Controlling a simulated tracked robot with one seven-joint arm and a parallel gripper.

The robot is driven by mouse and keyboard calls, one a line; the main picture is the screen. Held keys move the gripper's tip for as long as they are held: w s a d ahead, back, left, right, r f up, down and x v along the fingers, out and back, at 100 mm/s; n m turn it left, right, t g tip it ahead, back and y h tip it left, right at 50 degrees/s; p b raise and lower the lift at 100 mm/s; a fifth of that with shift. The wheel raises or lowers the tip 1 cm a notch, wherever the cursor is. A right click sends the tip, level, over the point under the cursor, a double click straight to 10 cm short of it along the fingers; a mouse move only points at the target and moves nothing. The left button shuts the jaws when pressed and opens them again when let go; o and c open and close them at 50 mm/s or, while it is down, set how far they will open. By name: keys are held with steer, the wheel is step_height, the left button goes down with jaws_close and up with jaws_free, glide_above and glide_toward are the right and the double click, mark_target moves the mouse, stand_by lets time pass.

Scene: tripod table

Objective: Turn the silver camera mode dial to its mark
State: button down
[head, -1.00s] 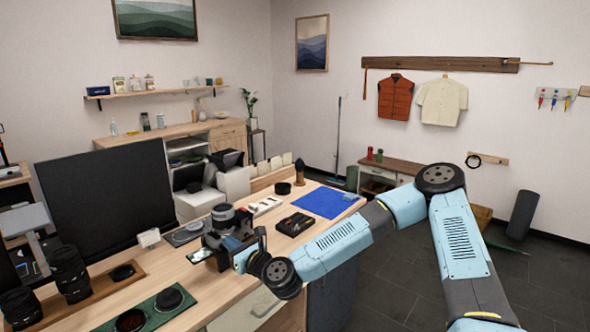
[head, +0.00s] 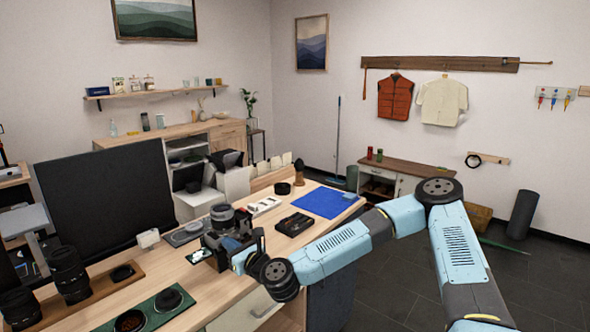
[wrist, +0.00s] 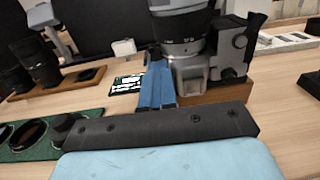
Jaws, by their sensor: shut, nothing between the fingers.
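The camera (head: 228,237) stands near the front of the wooden desk, with its large lens (wrist: 181,30) pointing up. Its dark grey body (wrist: 232,48) shows right of the lens in the wrist view. I cannot pick out the silver mode dial or its mark in either view. My gripper (wrist: 156,84) shows as blue fingers in the wrist view, shut and empty. The fingertips are close to the camera, at the left of the lens base in that view; I cannot tell whether they touch it. In the head view my wrist hides part of the camera's near side.
A wooden tray with black lenses (head: 70,272) and a green mat with round filters (head: 150,308) lie left of the camera. A dark monitor (head: 106,202) stands behind. A black tray (head: 294,224) and blue mat (head: 322,202) lie to the right.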

steer(key=shift+s+a+r, duration=0.25)
steer(key=shift+s+a, duration=0.15)
steer(key=shift+a, duration=0.35)
steer(key=shift+w+r, duration=0.1)
steer(key=shift+d+r, duration=0.1)
steer(key=shift+r, duration=0.15)
steer(key=shift+f+v, duration=0.2)
steer(key=shift+v, duration=1.2)
steer(key=shift+f+v, duration=0.2)
steer(key=shift+v, duration=1.25)
